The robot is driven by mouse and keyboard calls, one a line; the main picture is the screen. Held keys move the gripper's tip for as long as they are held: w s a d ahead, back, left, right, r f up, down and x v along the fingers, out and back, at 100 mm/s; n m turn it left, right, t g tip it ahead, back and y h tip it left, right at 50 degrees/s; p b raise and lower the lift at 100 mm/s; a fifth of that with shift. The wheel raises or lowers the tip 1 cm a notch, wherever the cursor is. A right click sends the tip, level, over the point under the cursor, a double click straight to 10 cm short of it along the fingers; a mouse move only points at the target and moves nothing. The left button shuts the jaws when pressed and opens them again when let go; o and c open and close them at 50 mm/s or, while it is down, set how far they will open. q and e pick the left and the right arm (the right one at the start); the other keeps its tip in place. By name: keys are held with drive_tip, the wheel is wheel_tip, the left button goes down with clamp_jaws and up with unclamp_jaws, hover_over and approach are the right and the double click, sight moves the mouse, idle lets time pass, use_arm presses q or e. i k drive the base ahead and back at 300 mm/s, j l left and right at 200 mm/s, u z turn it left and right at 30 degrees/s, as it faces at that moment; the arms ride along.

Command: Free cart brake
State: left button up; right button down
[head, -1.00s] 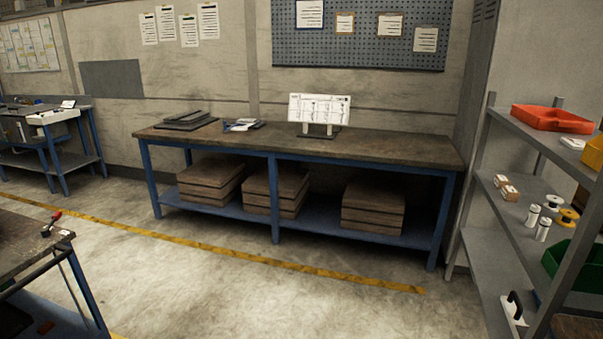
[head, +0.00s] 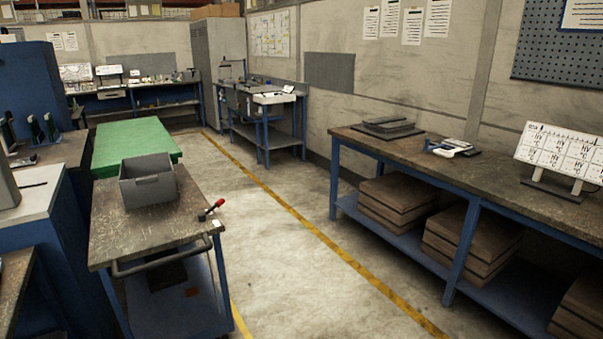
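A cart (head: 125,231) with a worn dark top, a blue lower shelf and a dark push handle (head: 160,259) stands at the left of the head view. A small lever with a red grip (head: 212,208) sits at the right corner of its top; it may be the brake lever, and its exact setting is hard to tell. A grey bin (head: 148,183) stands on the cart top. Neither of my grippers is in view.
A long workbench (head: 460,173) with stacked boards runs along the right wall. A green-topped table (head: 135,142) stands behind the cart, and blue cabinets at the left. The floor (head: 290,260) between cart and workbench is clear, with a yellow line.

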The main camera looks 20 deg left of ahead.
sight(202, 217)
drive_tip(key=i+j+u, duration=0.45)
drive_tip(key=i+u, duration=0.95)
drive_tip(key=i+l+u, duration=0.1)
drive_tip(key=i+u, duration=0.35)
drive_tip(key=i+l+u, duration=0.15)
drive_tip(key=i, duration=0.5)
drive_tip(key=k+j+u, duration=0.15)
drive_tip(key=i, duration=0.05)
